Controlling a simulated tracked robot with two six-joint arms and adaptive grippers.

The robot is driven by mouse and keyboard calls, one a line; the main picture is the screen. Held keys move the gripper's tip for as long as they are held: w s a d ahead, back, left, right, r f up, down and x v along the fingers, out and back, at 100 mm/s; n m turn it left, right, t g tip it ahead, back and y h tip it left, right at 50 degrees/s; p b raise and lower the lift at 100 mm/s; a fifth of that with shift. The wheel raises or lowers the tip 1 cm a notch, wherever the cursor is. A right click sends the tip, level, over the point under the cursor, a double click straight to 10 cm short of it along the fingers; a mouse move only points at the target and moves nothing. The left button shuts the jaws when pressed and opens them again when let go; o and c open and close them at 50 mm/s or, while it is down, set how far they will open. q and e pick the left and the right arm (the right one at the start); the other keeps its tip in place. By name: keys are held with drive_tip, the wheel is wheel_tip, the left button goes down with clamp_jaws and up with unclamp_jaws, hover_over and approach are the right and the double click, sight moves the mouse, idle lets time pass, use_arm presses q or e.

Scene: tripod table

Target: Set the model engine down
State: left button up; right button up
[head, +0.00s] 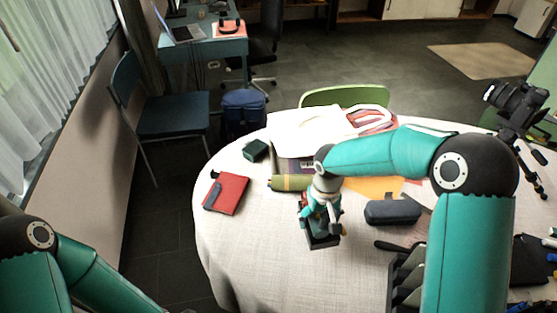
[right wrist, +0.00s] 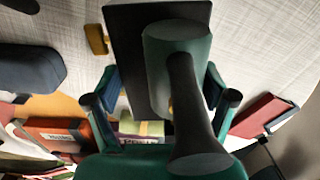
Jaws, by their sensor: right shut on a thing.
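The model engine (right wrist: 180,45) has a dark green cylinder, a dark flared piece and a black flat base, and fills the middle of the right wrist view. My right gripper (right wrist: 163,103) is shut on it, one finger on each side. In the head view the engine's dark base (head: 323,241) shows below my right gripper (head: 321,212), over the white-clothed round table (head: 250,255). Whether the base touches the cloth I cannot tell. The gripper hides much of the engine in the head view. My left arm shows at the lower left, but its gripper is out of view.
A red notebook (head: 228,192) and dark green box (head: 256,150) lie left of the engine. A green roll (head: 290,183) lies behind it, and a dark blue case (head: 392,211) to its right. The table's front left is clear. A camera (head: 515,104) stands at far right.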

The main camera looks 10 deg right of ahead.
drive_tip(key=shift+s+d+r+m, duration=0.1)
drive_tip(key=shift+s+d+m, duration=0.1)
drive_tip(key=shift+s+m, duration=0.15)
drive_tip(key=shift+s+d+r+m, duration=0.15)
drive_tip(key=shift+s+m, duration=0.1)
drive_tip(key=shift+s, duration=0.05)
drive_tip(key=r+m, duration=0.1)
drive_tip(key=r, duration=0.1)
drive_tip(key=r+m+b, duration=0.1)
drive_tip(key=r, duration=0.1)
drive_tip(key=shift+s+r+m, duration=0.2)
drive_tip(key=shift+r+m, duration=0.1)
drive_tip(key=shift+m, duration=0.1)
drive_tip(key=a+r+b, duration=0.5)
drive_tip(key=a+r, duration=0.3)
drive_tip(key=f, duration=1.8)
drive_tip(key=shift+w+f, duration=0.3)
drive_tip(key=shift+w, duration=0.05)
drive_tip(key=shift+f+b, duration=0.1)
drive_tip(key=shift+b, duration=0.25)
drive_tip(key=o, duration=1.5)
drive_tip(key=shift+o, duration=0.9)
drive_tip(key=shift+s, duration=0.1)
